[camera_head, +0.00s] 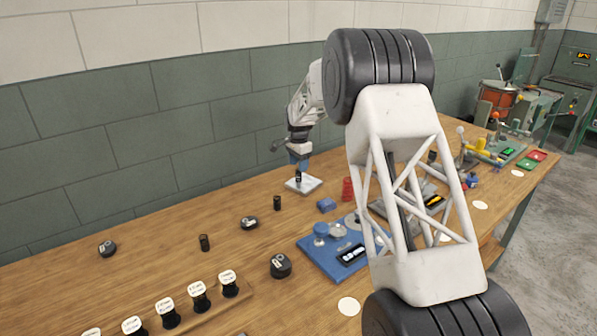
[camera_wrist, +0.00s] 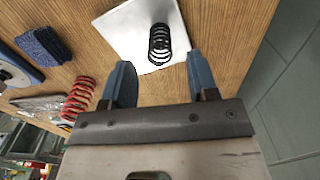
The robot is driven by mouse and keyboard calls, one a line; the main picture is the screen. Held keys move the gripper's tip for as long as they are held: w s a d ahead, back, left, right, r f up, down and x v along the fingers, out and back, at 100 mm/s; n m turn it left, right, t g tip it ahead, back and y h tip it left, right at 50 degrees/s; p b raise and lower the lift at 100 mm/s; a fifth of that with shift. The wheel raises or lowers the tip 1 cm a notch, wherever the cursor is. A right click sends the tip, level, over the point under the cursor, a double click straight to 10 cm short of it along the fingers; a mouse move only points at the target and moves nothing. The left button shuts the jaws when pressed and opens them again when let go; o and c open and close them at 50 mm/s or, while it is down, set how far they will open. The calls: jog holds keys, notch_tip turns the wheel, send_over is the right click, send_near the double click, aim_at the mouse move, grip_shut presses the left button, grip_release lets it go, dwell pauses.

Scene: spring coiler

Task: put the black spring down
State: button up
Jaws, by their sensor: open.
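The black spring (camera_wrist: 160,45) stands on a white square pad (camera_wrist: 118,28) on the wooden bench, seen in the wrist view just beyond and between my fingertips. My gripper (camera_wrist: 160,80) is open, its two blue fingers apart, with wood showing between them. In the head view my gripper (camera_head: 298,163) is low over the white pad (camera_head: 303,186), and the black spring (camera_head: 298,178) shows small and dark beneath it. Whether a finger touches the spring is hard to tell.
A red spring (camera_wrist: 78,98) and a blue block (camera_wrist: 44,46) lie left of the gripper in the wrist view. A blue-based coiler (camera_head: 325,258) stands nearby. Small black cylinders, such as one (camera_head: 277,203), stand on the bench. The wall (camera_head: 130,150) is close behind.

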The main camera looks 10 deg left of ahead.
notch_tip(320, 180, up, 7)
dwell(0.4)
jog(key=shift+r, duration=0.15)
dwell(0.6)
jog(key=s+d+r+n, duration=0.1)
jog(key=s+d+r, duration=0.5)
jog(key=s+d, duration=0.3)
jog(key=s+d+r+n+t, duration=0.1)
jog(key=s+d+r+n, duration=0.1)
jog(key=s+d+r, duration=0.75)
jog(key=s+d+r+n, duration=0.1)
jog(key=s+d+r, duration=0.35)
jog(key=s, duration=0.75)
jog(key=s+d+f+n, duration=0.1)
jog(key=s+d+f, duration=0.2)
jog(key=s, duration=0.9)
jog(key=s+d+f+n+t, duration=0.1)
jog(key=s+d, duration=0.4)
jog(key=s, duration=0.7)
jog(key=s+d+f+n, duration=0.2)
jog(key=s+d+f, duration=0.2)
jog(key=s, duration=0.8)
jog(key=shift+s+d+f+n+t, duration=0.2)
jog(key=shift+s+f+n+t, duration=0.15)
jog(key=shift+f, duration=0.45)
jog(key=shift+o, duration=0.4)
jog(key=shift+w, duration=0.1)
